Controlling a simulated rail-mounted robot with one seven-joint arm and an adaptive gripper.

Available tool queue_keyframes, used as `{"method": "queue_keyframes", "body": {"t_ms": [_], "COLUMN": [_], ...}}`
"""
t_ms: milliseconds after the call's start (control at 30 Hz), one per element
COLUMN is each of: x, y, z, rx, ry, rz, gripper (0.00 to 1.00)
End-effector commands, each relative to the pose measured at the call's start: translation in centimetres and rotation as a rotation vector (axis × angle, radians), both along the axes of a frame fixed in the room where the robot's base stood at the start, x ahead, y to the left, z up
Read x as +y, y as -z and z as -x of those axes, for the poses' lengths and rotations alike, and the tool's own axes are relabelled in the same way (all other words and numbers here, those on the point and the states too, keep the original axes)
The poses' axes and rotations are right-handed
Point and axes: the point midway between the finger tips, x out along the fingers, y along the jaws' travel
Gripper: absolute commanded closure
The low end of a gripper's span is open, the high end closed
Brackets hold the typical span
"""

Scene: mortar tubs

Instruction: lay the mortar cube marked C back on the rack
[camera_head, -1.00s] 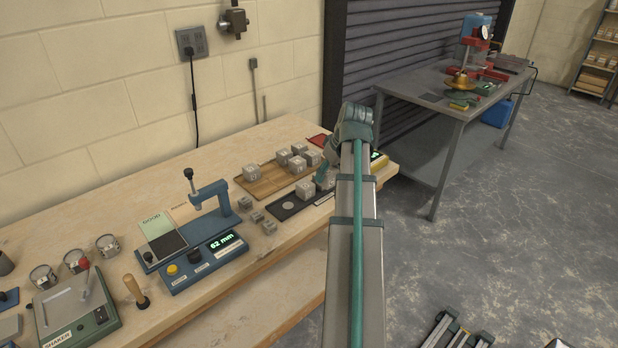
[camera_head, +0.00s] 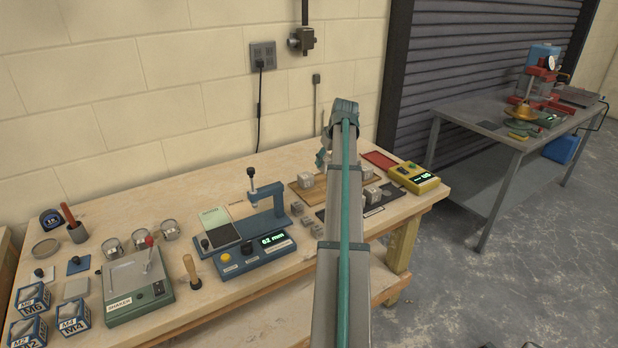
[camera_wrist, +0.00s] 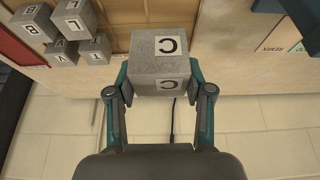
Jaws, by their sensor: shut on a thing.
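In the wrist view, my gripper (camera_wrist: 157,84) is shut on the grey mortar cube marked C (camera_wrist: 146,48), with one finger on each side. Two C labels show on the cube. The slatted wooden rack (camera_wrist: 164,12) lies beyond it, partly hidden by the cube; I cannot tell the gap between them. In the head view, my arm hides most of the gripper and part of the rack (camera_head: 303,198). A grey cube (camera_head: 306,180) shows at the rack's left end; its label is unreadable there.
Several cubes, marked L, B, T and V (camera_wrist: 93,50), stand close together left in the wrist view. A blue gauge stand (camera_head: 265,222) is left of the rack in the head view. A red tray (camera_head: 379,160) and yellow device (camera_head: 413,177) are at right.

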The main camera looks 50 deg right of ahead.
Motion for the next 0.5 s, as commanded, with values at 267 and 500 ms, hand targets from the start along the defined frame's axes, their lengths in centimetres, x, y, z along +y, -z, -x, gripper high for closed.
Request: {"method": "queue_keyframes", "body": {"t_ms": [267, 500], "x": [-4.4, -7.3], "y": [2.1, 5.7], "z": [-4.2, -7.1], "rx": [0.001, 0.001], "ry": [0.002, 0.001], "rz": [-0.003, -0.003], "gripper": [1.0, 1.0]}}
